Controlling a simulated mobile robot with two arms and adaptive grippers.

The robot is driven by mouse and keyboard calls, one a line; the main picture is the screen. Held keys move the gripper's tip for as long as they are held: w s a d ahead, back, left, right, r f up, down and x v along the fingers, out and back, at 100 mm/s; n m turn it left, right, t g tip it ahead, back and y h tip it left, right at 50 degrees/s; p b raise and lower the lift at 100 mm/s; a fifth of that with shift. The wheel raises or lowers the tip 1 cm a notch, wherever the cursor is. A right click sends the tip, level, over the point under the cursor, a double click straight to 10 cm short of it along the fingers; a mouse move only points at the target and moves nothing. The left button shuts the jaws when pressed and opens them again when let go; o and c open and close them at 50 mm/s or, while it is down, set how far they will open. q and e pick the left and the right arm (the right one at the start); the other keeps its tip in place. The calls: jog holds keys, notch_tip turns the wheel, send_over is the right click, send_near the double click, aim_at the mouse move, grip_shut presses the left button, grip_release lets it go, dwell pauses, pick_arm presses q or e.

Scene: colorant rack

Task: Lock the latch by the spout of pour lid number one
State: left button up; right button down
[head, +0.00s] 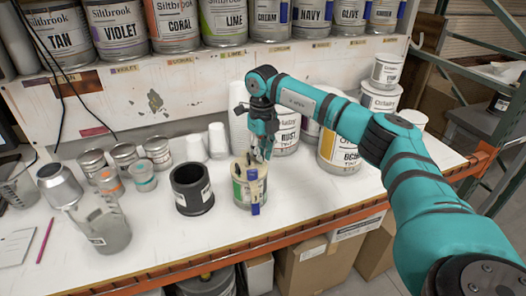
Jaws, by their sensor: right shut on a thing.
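A small can (243,190) with a yellow and green label stands on the white bench near its front edge, with a pour lid on top. My right gripper (257,160) points down from above and is shut at the top of the can, on a part of the pour lid. Its dark fingers cover much of the lid, so the spout and the exact latch position are hard to make out. My left gripper is not in view.
A black cylinder (192,189) stands just left of the can. Clear cups (105,232) and small tins (141,175) stand further left. White cups (218,140) and paint cans (340,147) stand behind. The bench's orange front edge (290,234) is close.

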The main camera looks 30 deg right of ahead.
jog(key=shift+a+m, duration=0.15)
jog(key=shift+m, duration=0.9)
jog(key=shift+a+m, duration=0.1)
jog(key=shift+m, duration=0.95)
jog(key=c, duration=1.4)
grip_release()
